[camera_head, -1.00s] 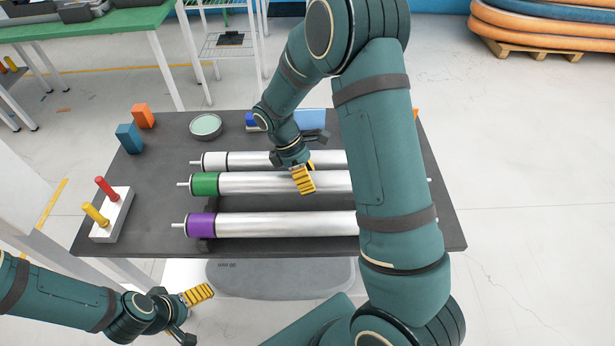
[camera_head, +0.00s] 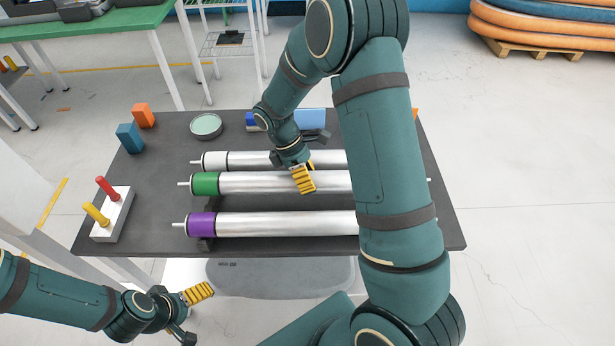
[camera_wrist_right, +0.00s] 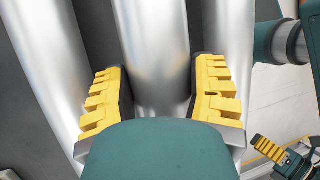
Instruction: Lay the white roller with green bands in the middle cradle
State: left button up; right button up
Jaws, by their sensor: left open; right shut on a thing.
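The pale, silvery roller with a green band (camera_head: 252,184) lies between a white-banded roller (camera_head: 235,161) behind it and a purple-banded roller (camera_head: 275,224) in front. My right gripper (camera_head: 303,178) is shut on the green-banded roller. In the right wrist view its yellow fingers sit on both sides of the middle roller (camera_wrist_right: 155,50). My right forearm hides the roller's right part. The cradles are mostly hidden, and I cannot tell whether this roller rests in the middle one. My left gripper (camera_head: 192,314) is open and empty, off the table's front left.
The dark table (camera_head: 145,215) also holds a white block with red and yellow pegs (camera_head: 112,215), blue (camera_head: 130,138) and orange (camera_head: 144,116) blocks, and a round green-topped dish (camera_head: 206,126). The table's left part between the pegs and the rollers is clear.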

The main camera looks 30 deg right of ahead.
jog(key=shift+f+b, duration=0.8)
jog(key=shift+f, duration=0.7)
jog(key=o, duration=1.3)
jog(key=v, duration=1.2)
jog(key=shift+a, duration=0.1)
